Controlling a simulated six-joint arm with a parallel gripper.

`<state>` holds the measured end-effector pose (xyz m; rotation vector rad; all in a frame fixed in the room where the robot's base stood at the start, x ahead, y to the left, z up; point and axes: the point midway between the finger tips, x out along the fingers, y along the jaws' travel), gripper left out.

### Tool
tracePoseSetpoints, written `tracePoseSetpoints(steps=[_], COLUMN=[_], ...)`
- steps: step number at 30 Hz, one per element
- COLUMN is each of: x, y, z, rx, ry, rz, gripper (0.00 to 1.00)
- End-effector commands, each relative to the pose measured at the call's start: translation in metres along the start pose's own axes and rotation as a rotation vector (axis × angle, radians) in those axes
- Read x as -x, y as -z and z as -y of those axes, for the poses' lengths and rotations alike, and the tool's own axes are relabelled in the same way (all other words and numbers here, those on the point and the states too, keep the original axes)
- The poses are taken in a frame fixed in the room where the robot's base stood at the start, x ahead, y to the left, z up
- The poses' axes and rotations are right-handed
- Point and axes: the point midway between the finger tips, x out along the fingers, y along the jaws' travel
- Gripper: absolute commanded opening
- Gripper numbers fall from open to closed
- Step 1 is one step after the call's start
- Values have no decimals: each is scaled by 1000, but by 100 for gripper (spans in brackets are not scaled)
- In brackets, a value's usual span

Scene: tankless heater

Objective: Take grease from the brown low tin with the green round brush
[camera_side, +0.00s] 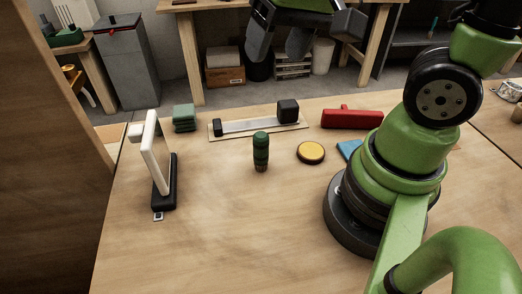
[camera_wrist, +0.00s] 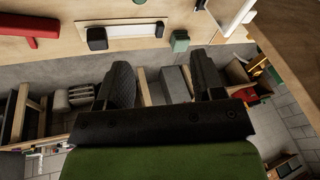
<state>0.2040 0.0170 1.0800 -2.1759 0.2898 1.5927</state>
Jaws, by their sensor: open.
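The green round brush (camera_side: 261,148) stands upright on the table near the middle in the side view, with its brown end down. The brown low tin (camera_side: 311,153) lies to its right, apart from it, with yellow grease showing in its round top. My gripper (camera_side: 279,50) is at the top of the side view, raised well above the table and away from both. Its two fingers are apart with nothing between them; they also show in the wrist view (camera_wrist: 161,75). I do not see the tin in the wrist view.
A pale board with a metal strip and black block (camera_side: 260,125) lies behind the brush. A red tool (camera_side: 352,119), green stacked pads (camera_side: 184,118) and a white upright panel on a black base (camera_side: 157,155) stand around. The front table is clear.

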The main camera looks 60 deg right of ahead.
Motion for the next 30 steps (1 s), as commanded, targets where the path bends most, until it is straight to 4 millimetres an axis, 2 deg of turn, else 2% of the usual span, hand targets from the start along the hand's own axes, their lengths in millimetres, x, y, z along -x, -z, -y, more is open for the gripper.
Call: tracePoseSetpoints(steps=[1,3,9,24,30], x=[-17,-39,-91,-150,-162], y=[3,6,6,-8,-11], z=[-1,-2,-10,-23,-26], rx=[-11,-24,-53,-63,-65], ry=[-38,-84,-186,-230,-228], rz=[49,98,206,253,251], gripper=[62,62,62,62,62])
